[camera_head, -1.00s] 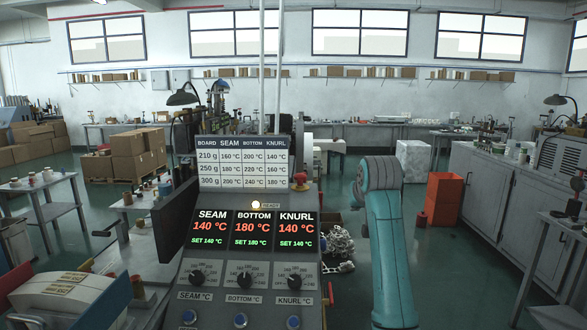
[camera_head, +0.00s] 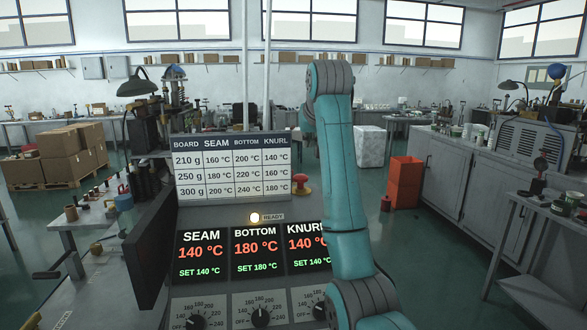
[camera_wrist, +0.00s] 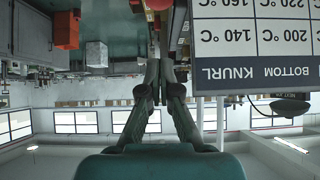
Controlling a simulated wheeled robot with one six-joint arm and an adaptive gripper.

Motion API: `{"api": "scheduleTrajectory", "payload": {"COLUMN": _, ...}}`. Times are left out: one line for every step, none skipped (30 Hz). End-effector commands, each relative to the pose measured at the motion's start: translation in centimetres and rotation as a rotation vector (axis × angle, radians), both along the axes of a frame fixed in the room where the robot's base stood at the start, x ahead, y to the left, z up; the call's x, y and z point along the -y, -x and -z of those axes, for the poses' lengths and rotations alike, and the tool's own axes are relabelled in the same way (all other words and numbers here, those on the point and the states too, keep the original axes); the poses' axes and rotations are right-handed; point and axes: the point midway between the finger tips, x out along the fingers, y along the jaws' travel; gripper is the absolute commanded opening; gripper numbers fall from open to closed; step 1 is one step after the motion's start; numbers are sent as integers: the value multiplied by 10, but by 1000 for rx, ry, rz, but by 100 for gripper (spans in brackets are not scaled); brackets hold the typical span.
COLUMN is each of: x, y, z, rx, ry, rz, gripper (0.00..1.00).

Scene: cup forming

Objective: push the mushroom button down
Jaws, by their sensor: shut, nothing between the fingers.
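The red mushroom button (camera_head: 300,183) stands on the machine at the lower right corner of the temperature board, just left of my arm in the head view. In the wrist view, which is upside down, a round red shape, apparently the button (camera_wrist: 157,4), is cut off by the top edge. My gripper (camera_wrist: 154,63) is shut and empty, its fingertips apart from that red shape in the picture. In the head view my gripper is hidden behind my arm.
The temperature board (camera_head: 231,167) stands left of the button; it also fills the wrist view's upper right (camera_wrist: 258,42). The display panel (camera_head: 245,248) and knobs lie below, partly covered by my arm.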

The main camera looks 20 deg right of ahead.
Motion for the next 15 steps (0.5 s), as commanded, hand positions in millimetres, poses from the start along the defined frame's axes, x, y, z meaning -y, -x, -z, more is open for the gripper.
{"api": "scheduleTrajectory", "payload": {"x": 0, "y": 0, "z": 0, "rx": 0, "ry": 0, "rz": 0, "gripper": 0}}
{"api": "scheduleTrajectory", "payload": {"x": 0, "y": 0, "z": 0, "rx": 0, "ry": 0, "rz": 0, "gripper": 0}}
{"api": "scheduleTrajectory", "payload": {"x": 0, "y": 0, "z": 0, "rx": 0, "ry": 0, "rz": 0, "gripper": 0}}
{"api": "scheduleTrajectory", "payload": {"x": 0, "y": 0, "z": 0, "rx": 0, "ry": 0, "rz": 0, "gripper": 0}}
{"api": "scheduleTrajectory", "payload": {"x": 0, "y": 0, "z": 0, "rx": 0, "ry": 0, "rz": 0, "gripper": 0}}
{"api": "scheduleTrajectory", "payload": {"x": 0, "y": -1, "z": 1, "rx": 0, "ry": 0, "rz": 0, "gripper": 0}}
{"api": "scheduleTrajectory", "payload": {"x": 0, "y": -1, "z": 1, "rx": 0, "ry": 0, "rz": 0, "gripper": 0}}
{"api": "scheduleTrajectory", "payload": {"x": 0, "y": -2, "z": 2, "rx": 0, "ry": 0, "rz": 0, "gripper": 0}}
{"api": "scheduleTrajectory", "payload": {"x": 1, "y": -4, "z": 4, "rx": -1, "ry": 0, "rz": 0, "gripper": 0}}
{"api": "scheduleTrajectory", "payload": {"x": 1, "y": -5, "z": 5, "rx": -1, "ry": 0, "rz": 0, "gripper": 0}}
{"api": "scheduleTrajectory", "payload": {"x": 2, "y": -7, "z": 8, "rx": -2, "ry": -1, "rz": 0, "gripper": 0}}
{"api": "scheduleTrajectory", "payload": {"x": 3, "y": -11, "z": 11, "rx": -3, "ry": -1, "rz": 0, "gripper": 0}}
{"api": "scheduleTrajectory", "payload": {"x": 4, "y": -14, "z": 14, "rx": -3, "ry": -1, "rz": 0, "gripper": 0}}
{"api": "scheduleTrajectory", "payload": {"x": 4, "y": -17, "z": 18, "rx": -3, "ry": -1, "rz": 0, "gripper": 0}}
{"api": "scheduleTrajectory", "payload": {"x": 6, "y": -22, "z": 22, "rx": -4, "ry": -1, "rz": 0, "gripper": 0}}
